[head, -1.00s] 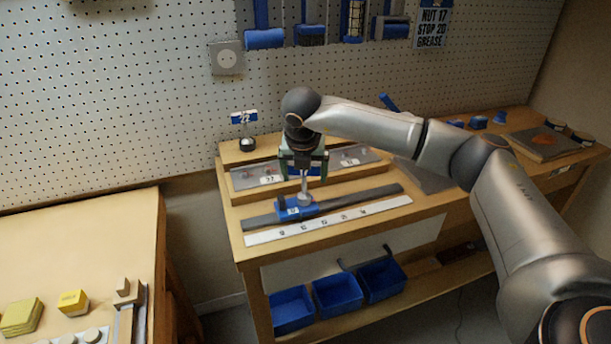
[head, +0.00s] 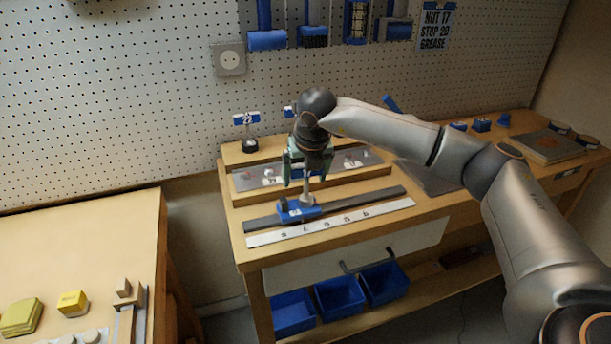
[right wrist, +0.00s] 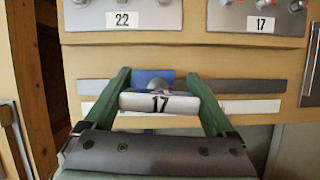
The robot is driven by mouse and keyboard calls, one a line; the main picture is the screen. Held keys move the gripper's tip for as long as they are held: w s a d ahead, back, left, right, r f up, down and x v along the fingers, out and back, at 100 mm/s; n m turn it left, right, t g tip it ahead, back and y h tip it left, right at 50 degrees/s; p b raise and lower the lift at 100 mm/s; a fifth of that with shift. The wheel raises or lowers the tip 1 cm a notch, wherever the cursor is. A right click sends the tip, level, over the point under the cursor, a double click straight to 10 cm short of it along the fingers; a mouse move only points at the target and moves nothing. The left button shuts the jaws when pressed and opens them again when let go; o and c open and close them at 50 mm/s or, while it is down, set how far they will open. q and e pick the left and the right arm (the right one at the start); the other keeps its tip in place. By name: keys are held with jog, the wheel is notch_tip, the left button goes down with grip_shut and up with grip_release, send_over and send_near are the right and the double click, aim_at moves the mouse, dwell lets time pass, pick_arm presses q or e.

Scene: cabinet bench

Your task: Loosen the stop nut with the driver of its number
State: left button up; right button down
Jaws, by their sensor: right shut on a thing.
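My right gripper (head: 306,172) is shut on a driver (head: 307,190), which it holds upright over the rail. In the right wrist view the driver's pale crosspiece (right wrist: 160,103) reads 17 between the green fingers. The driver's lower end is at the blue stop (head: 299,211) on the dark rail (head: 375,197); I cannot tell whether it is seated on the nut. The stop also shows behind the crosspiece in the right wrist view (right wrist: 150,76). The nut itself is hidden. A sign (head: 436,27) on the pegboard reads NUT 17, STOP 20, GREASE. My left gripper is out of view.
A driver labelled 22 (head: 246,142) stands at the bench's back left. Plates with knobs, labelled 22 (right wrist: 123,19) and 17 (right wrist: 261,24), lie behind the rail. A white scale (head: 340,221) runs along the front. Blue bins (head: 340,295) stand below. A left bench (head: 75,240) holds yellow blocks.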

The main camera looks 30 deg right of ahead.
jog(key=shift+a+n+y, duration=0.15)
jog(key=shift+n+y, duration=0.35)
jog(key=shift+n, duration=0.7)
jog(key=shift+r+m, duration=0.1)
jog(key=shift+m, duration=0.4)
jog(key=shift+r+p, duration=1.45)
jog(key=shift+r, duration=0.85)
jog(key=shift+f, duration=0.1)
